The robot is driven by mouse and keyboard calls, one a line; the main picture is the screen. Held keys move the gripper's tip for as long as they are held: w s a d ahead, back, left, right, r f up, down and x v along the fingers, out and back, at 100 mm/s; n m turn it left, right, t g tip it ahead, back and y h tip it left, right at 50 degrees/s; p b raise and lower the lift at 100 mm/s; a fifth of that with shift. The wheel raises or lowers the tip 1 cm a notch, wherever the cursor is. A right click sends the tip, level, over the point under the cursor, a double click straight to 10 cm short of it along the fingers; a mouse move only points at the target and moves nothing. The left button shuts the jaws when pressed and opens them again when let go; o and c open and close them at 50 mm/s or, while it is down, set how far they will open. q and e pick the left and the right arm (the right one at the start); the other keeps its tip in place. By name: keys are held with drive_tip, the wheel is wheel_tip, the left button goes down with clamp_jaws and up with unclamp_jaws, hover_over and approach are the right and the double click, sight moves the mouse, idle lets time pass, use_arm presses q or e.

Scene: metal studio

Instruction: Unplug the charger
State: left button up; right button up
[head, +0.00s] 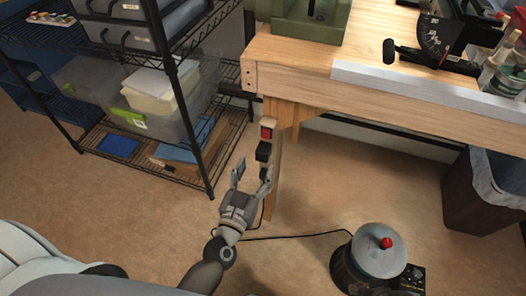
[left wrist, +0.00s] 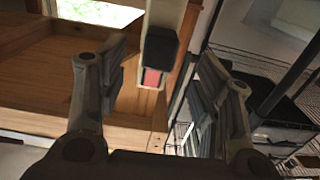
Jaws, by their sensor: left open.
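The charger (head: 263,151) is a black plug block seated on a pale outlet strip (head: 267,122) fixed to the wooden bench leg. A red switch (head: 266,133) is just above it on the strip. In the left wrist view the charger (left wrist: 160,46) appears between the two fingers, with the red switch (left wrist: 152,78) beside it. My left gripper (head: 253,174) is open and empty, just below the charger in the head view, its fingers pointing up toward it. I see no contact with the charger. My right gripper is not in view.
A black cord (head: 300,236) runs across the floor to a round machine (head: 379,250) with a red knob. A wire shelf (head: 165,165) with bins stands at left. The workbench (head: 400,105) overhangs at right, with a dark bin (head: 480,195) below.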

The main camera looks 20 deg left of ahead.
sight(261, 158)
use_arm(q)
drive_tip(key=w, duration=0.2)
drive_tip(key=shift+w, duration=0.4)
drive_tip(key=shift+w+d+r+p, duration=0.1)
drive_tip(key=shift+w+p, duration=0.25)
drive_tip(key=shift+w, duration=1.55)
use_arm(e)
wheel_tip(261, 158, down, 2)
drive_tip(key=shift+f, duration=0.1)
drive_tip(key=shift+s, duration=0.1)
use_arm(q)
drive_tip(key=shift+p, duration=0.3)
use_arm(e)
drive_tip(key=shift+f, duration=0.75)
